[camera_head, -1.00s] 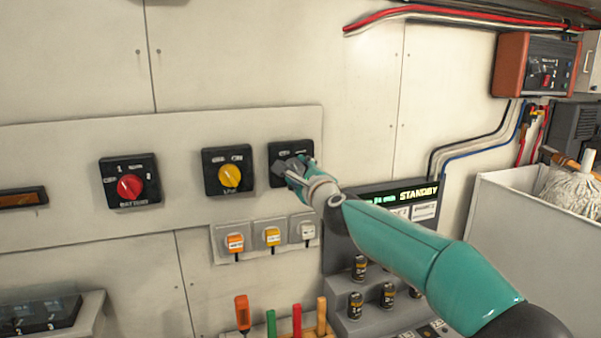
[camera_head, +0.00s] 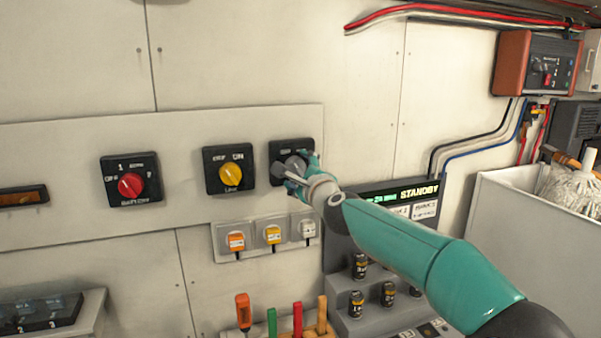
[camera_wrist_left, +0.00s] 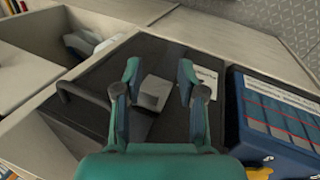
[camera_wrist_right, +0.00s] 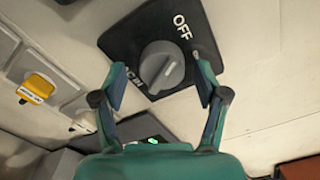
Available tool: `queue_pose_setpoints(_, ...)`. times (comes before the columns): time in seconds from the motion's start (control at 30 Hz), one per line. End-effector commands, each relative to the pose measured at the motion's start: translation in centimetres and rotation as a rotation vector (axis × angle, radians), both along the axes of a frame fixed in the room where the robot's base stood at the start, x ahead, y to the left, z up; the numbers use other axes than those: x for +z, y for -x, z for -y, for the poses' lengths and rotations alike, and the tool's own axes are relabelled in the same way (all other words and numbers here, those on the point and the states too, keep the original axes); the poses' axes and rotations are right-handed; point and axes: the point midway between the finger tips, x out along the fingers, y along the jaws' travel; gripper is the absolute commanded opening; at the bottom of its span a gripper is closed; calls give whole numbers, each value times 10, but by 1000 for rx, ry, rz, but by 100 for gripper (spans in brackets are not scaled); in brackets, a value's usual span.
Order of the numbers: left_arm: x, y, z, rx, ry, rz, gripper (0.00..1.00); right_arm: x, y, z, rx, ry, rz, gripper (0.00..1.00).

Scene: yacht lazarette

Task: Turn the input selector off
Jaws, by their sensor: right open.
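The input selector is a black square plate with a round grey knob, on the wall panel in the head view (camera_head: 277,170). In the right wrist view its knob (camera_wrist_right: 162,68) sits below the OFF label, with a second, partly covered label at lower left. My right gripper (camera_head: 298,176) is at the selector. It is open in the right wrist view (camera_wrist_right: 160,80), one finger on each side of the knob; I cannot tell whether they touch it. My left gripper (camera_wrist_left: 159,70) is open, over a dark lid with a grey block (camera_wrist_left: 154,92), and out of the head view.
A red-knob battery switch (camera_head: 131,180) and a yellow-knob switch (camera_head: 228,171) are left of the selector. Small plugs (camera_head: 272,236) are below. A display reading STANDBY (camera_head: 405,195) and small cans (camera_head: 360,265) are close under my right arm. A white bin (camera_head: 515,235) stands at right.

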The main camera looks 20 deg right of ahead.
Motion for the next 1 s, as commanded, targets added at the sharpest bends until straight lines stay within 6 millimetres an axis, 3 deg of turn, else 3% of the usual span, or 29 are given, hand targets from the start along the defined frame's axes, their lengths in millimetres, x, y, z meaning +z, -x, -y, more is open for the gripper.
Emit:
queue_pose_setpoints(0.37,1,0,0,0,0,0,40,2,18,2,-3,1,1,73)
queue_pose_setpoints(0.8,1,0,0,0,0,0,40,0,93,4,1,-1,0,73)
queue_pose_setpoints(1.0,0,0,0,0,0,0,40,-1,115,4,1,0,0,73)
